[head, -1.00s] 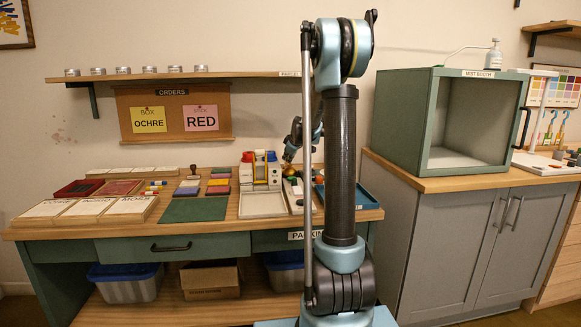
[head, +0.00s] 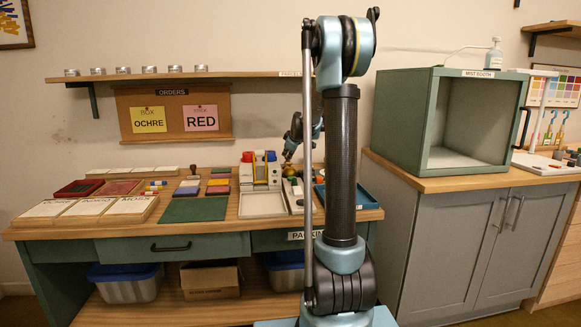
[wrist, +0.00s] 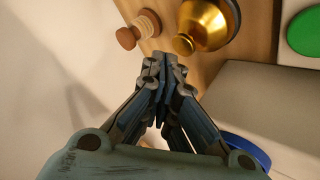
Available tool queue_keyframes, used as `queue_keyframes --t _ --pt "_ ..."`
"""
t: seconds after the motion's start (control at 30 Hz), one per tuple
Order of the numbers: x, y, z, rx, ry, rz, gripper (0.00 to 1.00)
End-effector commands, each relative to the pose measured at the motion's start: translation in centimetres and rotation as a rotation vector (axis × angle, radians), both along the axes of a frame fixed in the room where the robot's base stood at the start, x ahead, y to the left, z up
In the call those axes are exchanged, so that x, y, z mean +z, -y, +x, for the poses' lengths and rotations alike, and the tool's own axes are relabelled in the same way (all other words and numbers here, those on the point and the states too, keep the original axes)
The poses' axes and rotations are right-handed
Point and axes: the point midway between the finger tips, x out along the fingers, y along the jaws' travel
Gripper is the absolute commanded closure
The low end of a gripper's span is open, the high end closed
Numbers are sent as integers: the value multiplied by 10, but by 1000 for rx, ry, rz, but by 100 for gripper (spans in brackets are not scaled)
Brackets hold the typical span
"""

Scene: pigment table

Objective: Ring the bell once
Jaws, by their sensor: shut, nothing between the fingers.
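The bell is a brass dome with a small round knob (wrist: 204,22), at the top of the wrist view, right of centre. In the head view it is a small golden spot (head: 288,171) on the workbench, partly hidden by my arm. My gripper (wrist: 163,60) is shut and empty, its fingertips just below and left of the bell's knob in the wrist view. The tips appear apart from the bell, though the depth is hard to judge. In the head view my gripper (head: 288,157) is small and lies above the bell.
A turned wooden handle (wrist: 138,30) stands left of the bell in the wrist view. A green disc (wrist: 304,30) and a blue round rim (wrist: 247,148) lie to the right. A blue tray (head: 364,198) and a white stand with coloured tops (head: 260,178) flank the bell area.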

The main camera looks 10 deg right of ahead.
Motion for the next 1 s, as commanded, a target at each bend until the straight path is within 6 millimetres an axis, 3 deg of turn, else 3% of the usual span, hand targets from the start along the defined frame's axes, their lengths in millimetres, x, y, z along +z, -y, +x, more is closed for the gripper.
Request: queue_keyframes --t 0.33,1.0 --pt "3 0 0 0 0 0 100" --pt "50 0 0 0 0 0 100"
